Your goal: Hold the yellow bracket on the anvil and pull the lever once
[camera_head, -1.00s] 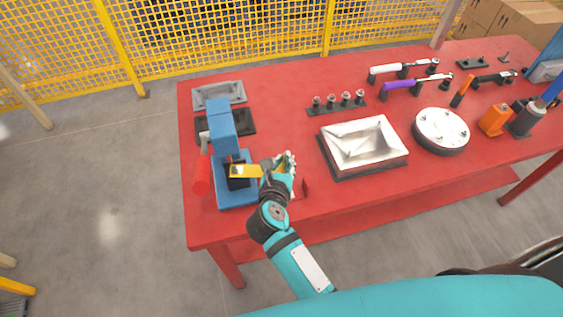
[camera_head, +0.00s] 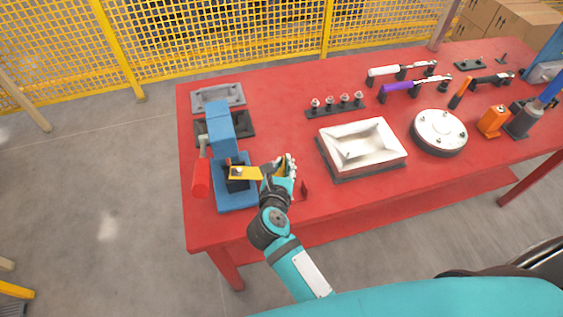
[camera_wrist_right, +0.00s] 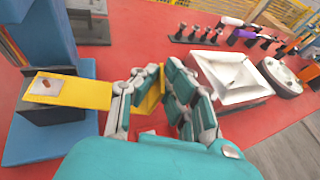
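The yellow bracket (camera_head: 245,173) lies with its flat, holed end over the black anvil (camera_head: 237,185) of the blue press (camera_head: 222,130). It also shows in the right wrist view (camera_wrist_right: 68,91). My right gripper (camera_head: 281,168) is at the bracket's right end, beside the press. In the right wrist view its fingers (camera_wrist_right: 155,92) stand on either side of the bracket's upright yellow part and appear closed on it. The fingers hide part of the bracket. The red-handled lever (camera_head: 201,176) hangs down on the press's left side, with no gripper on it. My left gripper is not in view.
The press stands near the left front of the red table (camera_head: 285,135). Grey trays (camera_head: 218,97) lie behind it. A silver pan (camera_head: 361,145), a row of pegs (camera_head: 337,104), a round flange (camera_head: 439,131) and hand tools lie to the right. A yellow fence (camera_head: 230,40) stands behind.

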